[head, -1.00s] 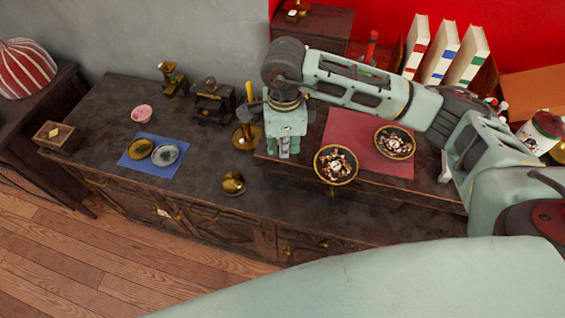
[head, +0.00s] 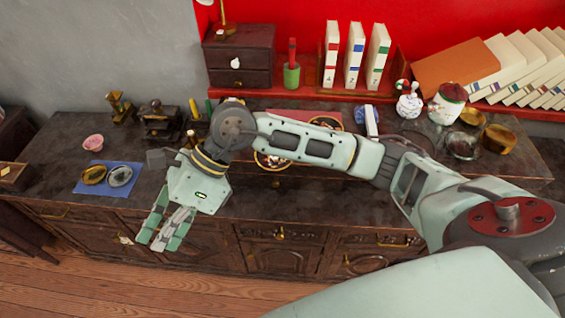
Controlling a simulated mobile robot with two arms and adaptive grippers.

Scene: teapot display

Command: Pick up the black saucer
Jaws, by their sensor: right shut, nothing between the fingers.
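Two dark patterned saucers lie on the red mat (head: 290,114) at the middle back, both largely hidden behind my right arm. The nearer saucer (head: 272,165) shows only its gold-rimmed lower edge, and the farther saucer (head: 325,122) only its upper part. A plain dark round dish (head: 420,142) shows faintly to the right, partly behind my arm. I cannot tell which is the black saucer. My right gripper (head: 158,241) is shut and empty, slanting down in front of the cabinet's front edge, well left of the saucers. My left gripper is not in view.
A blue mat (head: 108,188) with two small dishes and a pink bowl (head: 93,142) are at the left. Candlestick-like pieces stand behind. Brass bowls (head: 499,138), a lidded jar (head: 447,103) and books (head: 354,55) are at the right and back.

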